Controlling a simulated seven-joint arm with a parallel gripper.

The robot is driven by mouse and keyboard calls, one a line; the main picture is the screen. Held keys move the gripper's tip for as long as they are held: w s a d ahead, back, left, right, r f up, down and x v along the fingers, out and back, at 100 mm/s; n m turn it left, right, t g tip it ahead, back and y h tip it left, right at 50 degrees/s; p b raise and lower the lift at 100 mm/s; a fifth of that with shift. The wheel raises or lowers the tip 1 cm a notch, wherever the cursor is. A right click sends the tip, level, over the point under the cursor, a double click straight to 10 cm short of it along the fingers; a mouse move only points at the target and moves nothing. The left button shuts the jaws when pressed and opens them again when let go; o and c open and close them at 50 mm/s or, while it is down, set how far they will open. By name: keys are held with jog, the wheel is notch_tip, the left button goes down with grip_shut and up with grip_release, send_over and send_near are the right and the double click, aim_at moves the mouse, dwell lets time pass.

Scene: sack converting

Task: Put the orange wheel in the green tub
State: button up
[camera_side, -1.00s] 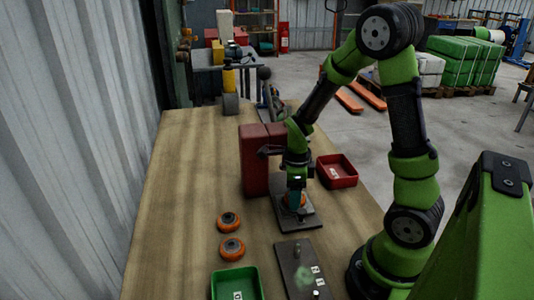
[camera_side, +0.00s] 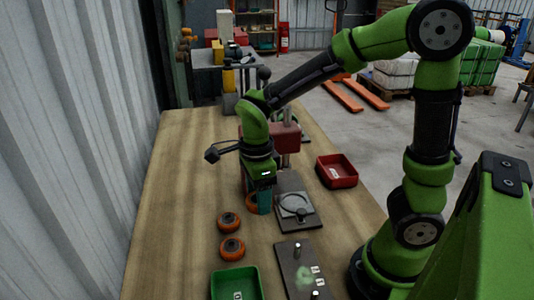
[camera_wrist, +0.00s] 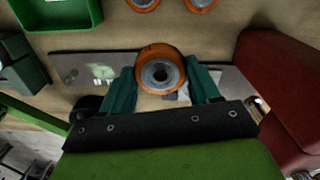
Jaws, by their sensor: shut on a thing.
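My gripper (camera_side: 259,203) has teal fingers and is shut on an orange wheel (camera_side: 252,200), holding it above the table left of the dark plate with a round seat (camera_side: 295,206). In the side view a finger hides part of this wheel; in the wrist view it shows between the fingers as an orange ring with a grey hub (camera_wrist: 160,72). The green tub (camera_side: 235,283) is at the bottom of the side view, nearer the camera than my gripper. It also shows at the upper left of the wrist view (camera_wrist: 58,14). I see no wheel in it.
Two more orange wheels (camera_side: 229,222) (camera_side: 232,248) lie on the wooden table between my gripper and the tub. A dark plate with pegs (camera_side: 300,268) is right of the tub. A red bin (camera_side: 337,171) stands farther right. The table's left side is clear.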

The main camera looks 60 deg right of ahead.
jog(key=s+a+n, duration=0.2)
jog(key=a, duration=0.6)
jog(key=n, duration=0.2)
send_over(237, 296)
jog(key=s+a, duration=0.2)
jog(key=f, duration=1.1)
jog(key=shift+w+d, duration=0.1)
jog(key=shift+w, duration=0.1)
jog(key=shift+f, duration=0.1)
jog(key=o, duration=1.2)
